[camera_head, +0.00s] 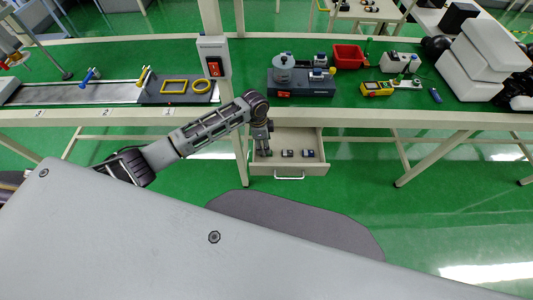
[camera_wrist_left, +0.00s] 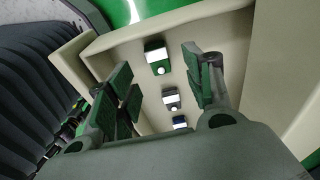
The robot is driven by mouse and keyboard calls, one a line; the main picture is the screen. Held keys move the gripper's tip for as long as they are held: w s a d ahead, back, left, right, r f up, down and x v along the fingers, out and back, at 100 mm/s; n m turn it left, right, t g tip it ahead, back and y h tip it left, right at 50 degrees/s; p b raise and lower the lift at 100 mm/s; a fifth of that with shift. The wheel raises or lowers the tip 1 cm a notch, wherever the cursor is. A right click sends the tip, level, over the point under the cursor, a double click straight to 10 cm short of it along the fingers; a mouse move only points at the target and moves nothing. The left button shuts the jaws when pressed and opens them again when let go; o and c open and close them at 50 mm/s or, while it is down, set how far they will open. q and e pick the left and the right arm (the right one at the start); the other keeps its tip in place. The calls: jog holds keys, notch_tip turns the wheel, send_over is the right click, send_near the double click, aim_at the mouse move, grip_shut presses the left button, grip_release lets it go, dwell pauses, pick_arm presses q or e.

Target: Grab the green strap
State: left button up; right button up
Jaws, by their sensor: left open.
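In the left wrist view, a small green item with a white top (camera_wrist_left: 157,56), likely the green strap, lies on the floor of a cream drawer (camera_wrist_left: 262,60). It is the uppermost of three similar items in that picture. My left gripper (camera_wrist_left: 163,88) is open and empty above the drawer, its fingers on either side of the row. In the head view my left gripper (camera_head: 264,153) reaches down into the left part of the open drawer (camera_head: 290,169). My right gripper is not in view.
In the wrist view, a dark item (camera_wrist_left: 171,99) and a blue item (camera_wrist_left: 180,122) lie in line below the green one. The drawer walls stand close around. Above the drawer, the green bench top (camera_head: 350,98) holds a red bin (camera_head: 348,57) and white boxes (camera_head: 480,62).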

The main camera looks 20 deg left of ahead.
pick_arm(q)
jog(key=shift+f, duration=0.25)
jog(key=shift+d+f, duration=0.25)
jog(key=shift+f, duration=1.05)
jog(key=shift+d+f, duration=0.2)
jog(key=shift+f, duration=1.05)
jog(key=c, duration=0.9)
